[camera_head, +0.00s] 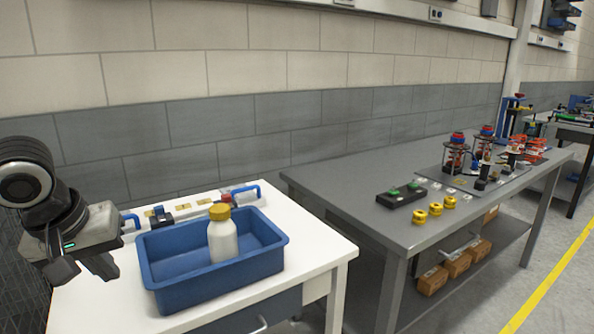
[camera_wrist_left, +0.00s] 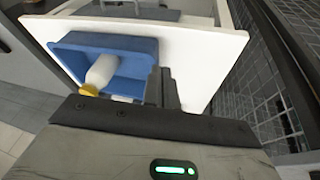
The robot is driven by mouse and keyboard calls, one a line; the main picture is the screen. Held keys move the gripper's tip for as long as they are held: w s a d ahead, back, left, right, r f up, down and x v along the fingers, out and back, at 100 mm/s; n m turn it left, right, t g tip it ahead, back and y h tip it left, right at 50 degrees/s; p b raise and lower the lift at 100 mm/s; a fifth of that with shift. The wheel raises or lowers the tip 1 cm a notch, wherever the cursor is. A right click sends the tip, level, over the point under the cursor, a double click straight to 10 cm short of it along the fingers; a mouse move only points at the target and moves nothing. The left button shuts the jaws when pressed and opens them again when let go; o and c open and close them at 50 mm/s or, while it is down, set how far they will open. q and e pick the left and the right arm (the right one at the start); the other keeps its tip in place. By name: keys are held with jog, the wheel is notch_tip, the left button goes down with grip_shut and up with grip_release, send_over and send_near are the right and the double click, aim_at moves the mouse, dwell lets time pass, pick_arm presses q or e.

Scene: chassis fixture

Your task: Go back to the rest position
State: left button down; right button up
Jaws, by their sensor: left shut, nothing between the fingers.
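My left gripper (camera_head: 84,270) is at the left of the head view, raised at the left end of the white table (camera_head: 300,276). Its fingers also show in the left wrist view (camera_wrist_left: 162,86), shut together with nothing between them. A white bottle with a yellow cap (camera_head: 222,238) stands in a blue bin (camera_head: 212,278) on the white table, to the right of the gripper and apart from it. The bottle (camera_wrist_left: 101,70) and the bin (camera_wrist_left: 130,60) also show in the left wrist view. My right gripper is not in view.
A fixture with blue handles (camera_head: 182,211) lies behind the bin. To the right, a grey table (camera_head: 350,192) holds a black box with green buttons (camera_head: 402,194), several yellow parts (camera_head: 435,209) and assembly stands (camera_head: 456,152). A block wall stands behind. A dark mesh panel (camera_wrist_left: 285,75) is near the gripper.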

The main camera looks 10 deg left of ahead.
pick_arm(q)
jog(key=d+f+m+t+h, duration=0.3)
jog(key=f+m, duration=0.1)
jog(key=f, duration=1.7)
jog(key=s+d+f+m+t, duration=0.1)
jog(key=s+d+f, duration=0.3)
jog(key=d, duration=0.5)
jog(key=s+d+f+m+t, duration=0.1)
jog(key=s+d+f+m, duration=0.3)
jog(key=d+f, duration=0.3)
jog(key=s+d, duration=0.1)
jog(key=d, duration=0.1)
jog(key=shift+s+d+f+t+h, duration=0.15)
jog(key=shift+s+d+t+h, duration=0.15)
jog(key=shift+d+t, duration=0.1)
